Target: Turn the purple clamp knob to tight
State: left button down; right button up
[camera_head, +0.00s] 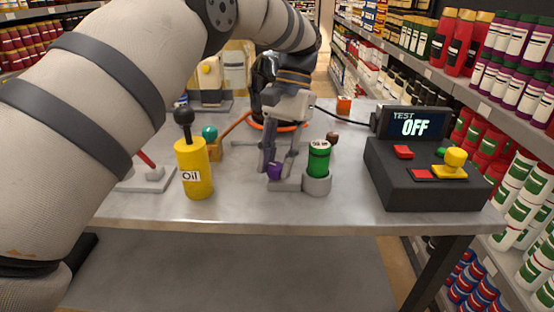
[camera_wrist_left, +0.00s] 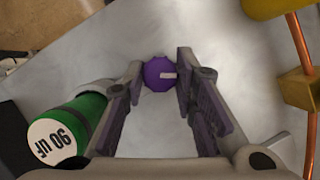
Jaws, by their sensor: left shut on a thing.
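The green capacitor (camera_head: 318,158), labelled 90 uF, stands upright in a grey holder (camera_head: 317,184). My right gripper is not seen.
A yellow oil can (camera_head: 194,170) stands to the left. A dark test box (camera_head: 425,175) with red, green and yellow buttons stands to the right; its display (camera_head: 413,126) reads TEST OFF. Copper pipe and an orange ring lie behind. The table's front strip is clear.

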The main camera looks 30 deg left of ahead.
aim_at(277, 164)
pick_arm(q)
jog(key=shift+f+m, duration=0.1)
jog(key=shift+m, duration=0.2)
jog(key=c, duration=1.3)
grip_release()
notch_tip(277, 164, up, 10)
